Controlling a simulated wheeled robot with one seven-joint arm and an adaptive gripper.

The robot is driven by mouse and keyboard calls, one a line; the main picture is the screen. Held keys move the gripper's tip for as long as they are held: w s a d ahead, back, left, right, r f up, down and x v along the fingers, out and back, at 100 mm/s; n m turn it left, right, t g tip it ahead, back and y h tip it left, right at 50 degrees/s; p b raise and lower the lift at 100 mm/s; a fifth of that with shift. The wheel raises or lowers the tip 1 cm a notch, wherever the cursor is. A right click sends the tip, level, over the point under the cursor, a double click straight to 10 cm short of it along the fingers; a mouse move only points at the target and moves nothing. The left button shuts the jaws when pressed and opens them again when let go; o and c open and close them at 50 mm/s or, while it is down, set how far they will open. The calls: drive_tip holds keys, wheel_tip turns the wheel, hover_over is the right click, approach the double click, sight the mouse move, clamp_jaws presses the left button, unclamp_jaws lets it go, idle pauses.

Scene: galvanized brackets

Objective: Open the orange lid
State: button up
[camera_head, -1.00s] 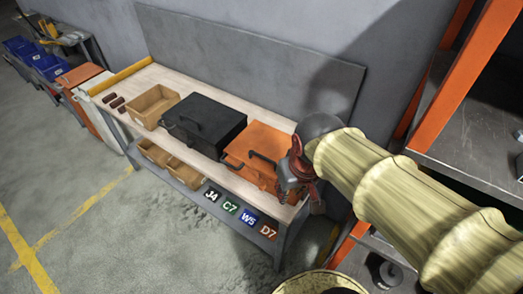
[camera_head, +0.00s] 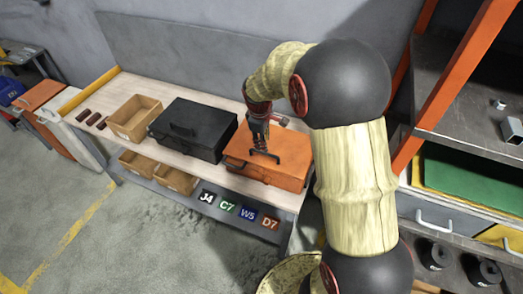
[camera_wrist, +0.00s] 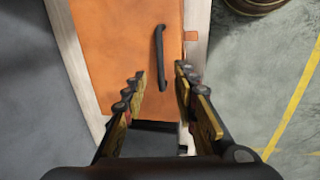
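The orange box with its lid (camera_head: 290,165) lies closed at the right end of the workbench. A black bar handle on the lid (camera_wrist: 159,58) shows in the wrist view. My gripper (camera_head: 262,152) is above the lid, pointing down at the handle. In the wrist view my gripper (camera_wrist: 160,75) is open, with one finger on each side of the handle's line. The fingers look empty, and I cannot tell how far above the handle they are.
A black case (camera_head: 190,130) stands left of the orange box, with a cardboard bin (camera_head: 133,118) beyond it. Small dark red parts (camera_head: 90,118) lie at the bench's left end. An orange-framed shelf (camera_head: 470,130) stands on the right. Grey floor (camera_head: 130,245) in front is clear.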

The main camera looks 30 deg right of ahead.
sight(264, 153)
drive_tip(key=shift+w+d+f+b, duration=0.15)
drive_tip(key=shift+w+f+b, duration=0.05)
drive_tip(key=shift+f, duration=1.1)
drive_tip(key=shift+w+d+f+b, duration=0.15)
drive_tip(key=shift+w+d+f, duration=0.05)
drive_tip(key=shift+f, duration=1.05)
drive_tip(key=shift+w+d+f+b, duration=0.15)
drive_tip(key=shift+w+f+b, duration=0.05)
drive_tip(key=shift+f, duration=1.1)
drive_tip(key=shift+c, duration=1.3)
drive_tip(key=c, duration=0.4)
clamp_jaws()
